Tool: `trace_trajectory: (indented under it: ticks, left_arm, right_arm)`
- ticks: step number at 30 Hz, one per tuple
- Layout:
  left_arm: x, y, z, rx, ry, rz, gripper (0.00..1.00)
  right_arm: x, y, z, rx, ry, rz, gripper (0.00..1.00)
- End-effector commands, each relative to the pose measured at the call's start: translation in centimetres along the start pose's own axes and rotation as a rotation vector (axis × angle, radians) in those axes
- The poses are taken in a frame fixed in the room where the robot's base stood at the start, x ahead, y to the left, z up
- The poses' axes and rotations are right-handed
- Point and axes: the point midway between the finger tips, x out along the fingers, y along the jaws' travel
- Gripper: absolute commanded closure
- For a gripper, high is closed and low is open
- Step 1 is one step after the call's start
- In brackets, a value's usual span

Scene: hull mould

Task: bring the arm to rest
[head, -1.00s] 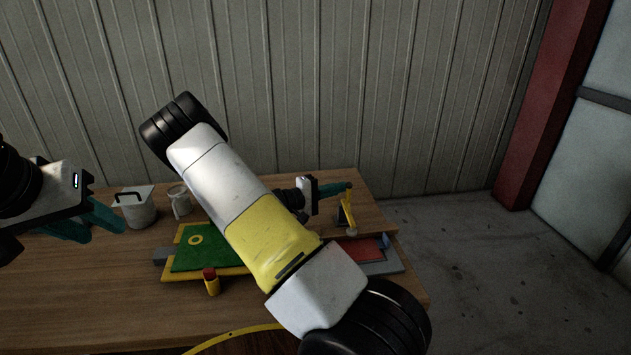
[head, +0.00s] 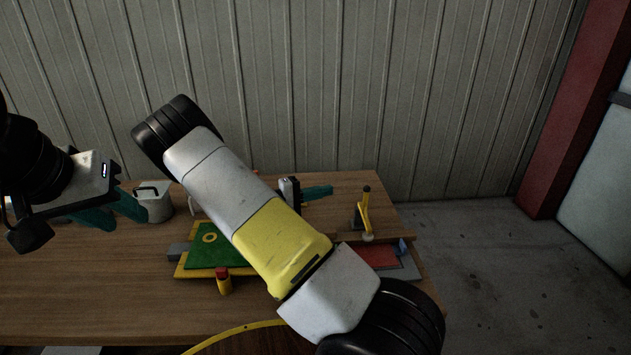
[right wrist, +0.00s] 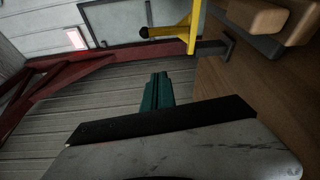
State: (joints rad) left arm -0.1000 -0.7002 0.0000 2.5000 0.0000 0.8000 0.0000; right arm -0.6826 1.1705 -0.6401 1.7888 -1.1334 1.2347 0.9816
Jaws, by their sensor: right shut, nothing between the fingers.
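My right arm (head: 240,206), white and yellow with black joints, crosses the middle of the head view. My right gripper (head: 320,192) shows past its far side, above the back of the table, with its teal fingers together and empty. In the right wrist view its fingers (right wrist: 158,92) are shut, with nothing between them. My left gripper (head: 128,218) is at the left, over the table, with two teal fingers apart and nothing seen between them. My right arm hides part of the table's middle.
On the wooden table (head: 90,295) lie a green board (head: 205,255) with a yellow edge and a red plate (head: 378,256) in a grey tray. A yellow post (head: 365,215) stands near the right gripper. A red-and-yellow piece (head: 223,282) and a white canister (head: 155,204) stand nearby.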

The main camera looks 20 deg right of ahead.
Motion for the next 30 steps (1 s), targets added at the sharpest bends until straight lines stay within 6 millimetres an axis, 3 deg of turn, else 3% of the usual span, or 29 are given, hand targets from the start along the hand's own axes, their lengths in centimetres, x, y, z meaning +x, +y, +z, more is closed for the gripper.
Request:
trace_trajectory:
  ticks: [11,20,30]
  left_arm:
    - [0.0,0.0,0.0,0.000,0.000,0.000,0.64]
    - [0.0,0.0,0.0,0.000,0.000,0.000,0.64]
    - [0.0,0.0,0.0,0.000,0.000,0.000,0.64]
  right_arm:
    - [0.0,0.1,0.7,0.002,-0.021,-0.042,1.00]
    - [0.0,1.0,7.3,0.023,-0.170,-0.494,1.00]
    - [-4.7,4.6,14.2,0.112,-0.146,-1.059,1.00]
